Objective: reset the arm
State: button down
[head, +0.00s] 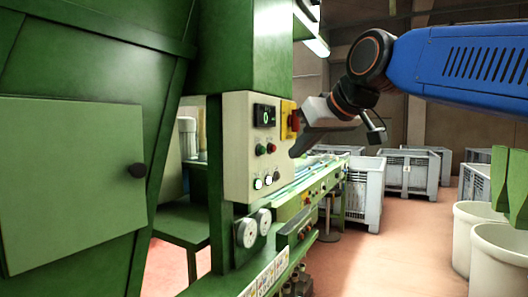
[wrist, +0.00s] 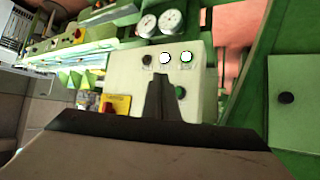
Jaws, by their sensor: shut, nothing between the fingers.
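My arm reaches in from the right in the head view, with its blue link level and the wrist bent down to the left. My gripper (head: 295,153) is shut and empty, its fingertips close to the right side of the beige control panel (head: 236,150). I cannot tell whether they touch it. In the wrist view the shut fingers (wrist: 160,80) overlap the same panel (wrist: 200,88), which appears upside down. The panel carries a red and yellow switch (head: 290,120), a small display (head: 265,115) and several buttons, two of them lit white.
A green machine with a closed door (head: 75,180) fills the left. Two round gauges (head: 254,229) sit below the panel. A green conveyor (head: 305,185) runs back beside grey crates (head: 365,190). White bins (head: 498,262) stand at right. The reddish floor between is clear.

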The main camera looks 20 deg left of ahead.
jog(key=shift+d, duration=0.1)
dwell(0.5)
jog(key=s+d+f+m+h, duration=0.1)
jog(key=d+f+m+h, duration=0.1)
jog(key=d+f, duration=0.6)
jog(key=s+d+f+m+h, duration=0.15)
jog(key=d+f, duration=0.25)
jog(key=d, duration=0.7)
jog(key=d+f+m+h, duration=0.2)
jog(key=d+f, duration=0.5)
jog(key=d, duration=0.3)
jog(key=s+d+f+m+h, duration=0.1)
jog(key=s+d+f+m, duration=0.1)
jog(key=s+d+f, duration=0.7)
jog(key=s+d+f+m+g+h, duration=0.1)
jog(key=s+d+f+m+h, duration=0.1)
jog(key=s+d+f, duration=0.7)
notch_tip(320, 180, down, 6)
jog(key=shift+d+f+m, duration=0.25)
jog(key=shift+d+m, duration=0.15)
jog(key=shift+m, duration=0.35)
